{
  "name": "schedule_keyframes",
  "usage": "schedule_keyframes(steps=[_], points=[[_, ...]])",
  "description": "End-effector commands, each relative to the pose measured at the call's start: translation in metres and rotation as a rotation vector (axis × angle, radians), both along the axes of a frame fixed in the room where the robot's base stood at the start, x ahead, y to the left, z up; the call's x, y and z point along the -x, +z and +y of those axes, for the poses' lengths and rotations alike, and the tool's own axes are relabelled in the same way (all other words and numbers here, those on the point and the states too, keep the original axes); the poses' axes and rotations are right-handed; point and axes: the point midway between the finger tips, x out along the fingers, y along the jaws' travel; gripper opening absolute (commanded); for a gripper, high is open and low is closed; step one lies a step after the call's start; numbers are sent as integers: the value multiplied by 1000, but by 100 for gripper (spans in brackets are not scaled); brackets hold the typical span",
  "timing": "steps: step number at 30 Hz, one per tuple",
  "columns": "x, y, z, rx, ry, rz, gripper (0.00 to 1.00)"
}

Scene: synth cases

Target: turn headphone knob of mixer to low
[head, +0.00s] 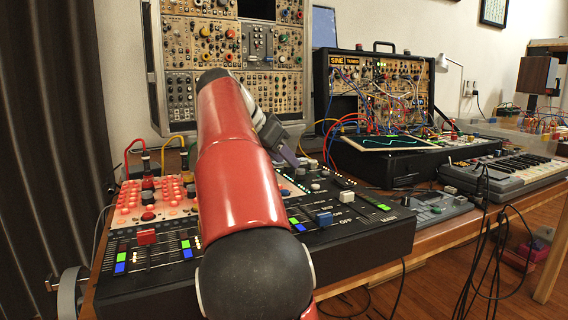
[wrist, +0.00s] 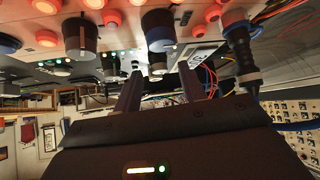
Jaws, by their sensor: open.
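The mixer (head: 368,232) is a wide black console with sliders, lit buttons and knobs on the table. My gripper (wrist: 160,85) is open, with its two dark fingers apart in the wrist view. In the head view my red arm crosses the mixer and hides its middle. The gripper is partly seen beyond the arm, close over the mixer's back part. In the wrist view a small dark knob (wrist: 158,68) shows between the fingertips; I cannot tell whether they touch it. A larger blue-based knob (wrist: 158,30) stands near. I cannot tell which knob is the headphone one.
A panel with glowing red buttons (head: 128,201) and upright plugs with cables is left of my arm. Modular synth cases (head: 388,80) stand behind. A small grey device (head: 436,212) and a keyboard (head: 505,172) lie to the right. Loose black cables hang over the table edge.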

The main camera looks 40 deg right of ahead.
Motion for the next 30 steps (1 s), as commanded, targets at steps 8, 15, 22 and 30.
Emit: schedule_keyframes(steps=[8, 15, 22, 30], points=[[0, -8, -9, 0, 0, 0, 41], [0, -8, -8, 0, 0, 0, 28], [0, -8, -8, 0, 0, 0, 0], [0, -8, -8, 0, 25, -1, 0]])
